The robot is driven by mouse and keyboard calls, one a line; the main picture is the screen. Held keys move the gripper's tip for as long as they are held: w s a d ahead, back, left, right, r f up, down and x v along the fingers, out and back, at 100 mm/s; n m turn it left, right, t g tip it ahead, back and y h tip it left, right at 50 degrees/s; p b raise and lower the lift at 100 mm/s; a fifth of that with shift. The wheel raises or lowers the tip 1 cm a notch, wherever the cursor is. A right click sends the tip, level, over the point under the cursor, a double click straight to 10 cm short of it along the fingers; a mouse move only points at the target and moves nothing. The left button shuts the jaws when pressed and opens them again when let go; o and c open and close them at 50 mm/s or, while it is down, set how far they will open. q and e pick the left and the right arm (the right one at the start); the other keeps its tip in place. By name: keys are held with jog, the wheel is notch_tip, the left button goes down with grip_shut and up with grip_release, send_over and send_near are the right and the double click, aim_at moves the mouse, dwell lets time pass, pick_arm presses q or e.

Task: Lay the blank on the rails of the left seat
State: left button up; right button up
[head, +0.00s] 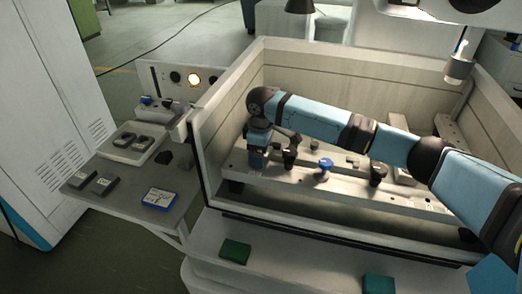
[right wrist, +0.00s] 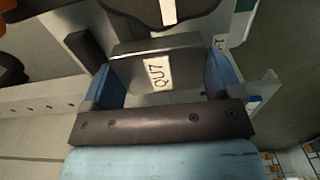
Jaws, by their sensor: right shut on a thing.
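My right arm reaches in from the right over the tank, and its gripper (head: 258,148) points down at the left end of the work frame (head: 335,190). In the right wrist view the gripper (right wrist: 162,78) has its blue fingers on both sides of a grey blank (right wrist: 130,74) with a white label, and is shut on it. In the head view the blank is hidden or too small to make out. The left seat's rails are largely hidden by the gripper, so I cannot tell whether the blank touches them. My left gripper is not in view.
The tank wall (head: 210,165) rises close left of the gripper. A blue knob (head: 325,166) and dark clamps (head: 290,157) stand on the frame to its right. A side table (head: 130,200) holds several dark blocks and a blue-edged card (head: 160,198). Green pads (head: 235,251) lie on the front ledge.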

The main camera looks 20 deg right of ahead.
dwell(0.3)
jog(key=shift+f+p, duration=0.15)
jog(key=shift+p, duration=0.25)
jog(key=o, duration=1.2)
jog(key=shift+f, duration=0.1)
